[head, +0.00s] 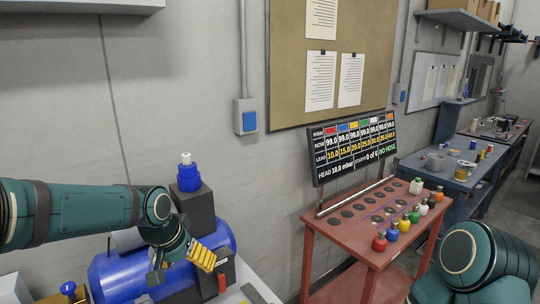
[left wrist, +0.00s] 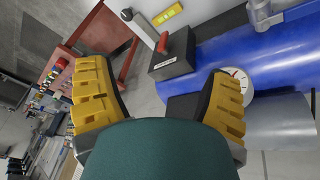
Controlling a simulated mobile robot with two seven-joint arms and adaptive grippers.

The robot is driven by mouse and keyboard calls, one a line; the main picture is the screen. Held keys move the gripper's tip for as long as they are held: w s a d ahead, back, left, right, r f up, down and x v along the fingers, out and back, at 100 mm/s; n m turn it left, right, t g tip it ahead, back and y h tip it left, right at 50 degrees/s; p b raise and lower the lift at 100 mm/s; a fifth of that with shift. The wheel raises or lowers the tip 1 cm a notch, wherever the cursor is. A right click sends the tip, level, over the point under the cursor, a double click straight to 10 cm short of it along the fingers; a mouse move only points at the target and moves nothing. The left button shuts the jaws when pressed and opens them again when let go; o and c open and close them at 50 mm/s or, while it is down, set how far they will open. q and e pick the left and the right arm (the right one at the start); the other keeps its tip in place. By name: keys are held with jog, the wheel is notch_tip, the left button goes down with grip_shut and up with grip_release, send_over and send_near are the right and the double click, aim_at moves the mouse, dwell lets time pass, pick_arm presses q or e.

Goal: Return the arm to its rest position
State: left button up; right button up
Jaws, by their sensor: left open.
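My left arm comes in from the left in the head view. Its gripper (head: 190,261) is in front of and above the blue tank (head: 118,272). In the left wrist view the yellow-padded fingers of this gripper (left wrist: 160,72) are spread wide apart with nothing between them. Beyond them show the blue tank (left wrist: 235,52), a round gauge (left wrist: 238,82) and a dark block with a red-handled lever (left wrist: 163,43). My right arm shows only as a rounded teal link at the lower right of the head view; its gripper is out of frame.
A red table (head: 375,250) with dark holes and several coloured bottles stands right of the tank, below a black display board (head: 352,148). A blue workbench (head: 462,172) is farther back.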

pick_arm(q)
jog(key=s+d+f+n+g+h+b, duration=0.1)
jog(key=s+d+f, duration=0.2)
jog(key=f, duration=0.9)
jog(key=s+d+f+b, duration=0.2)
jog(key=f, duration=1)
jog(key=s+d+f+n+b, duration=0.2)
jog(key=s+f, duration=1.1)
jog(key=f, duration=0.2)
jog(key=shift+d+f+n+h+b, duration=0.2)
jog(key=shift+d+n+h+b, duration=0.15)
jog(key=shift+d+n+h, duration=0.05)
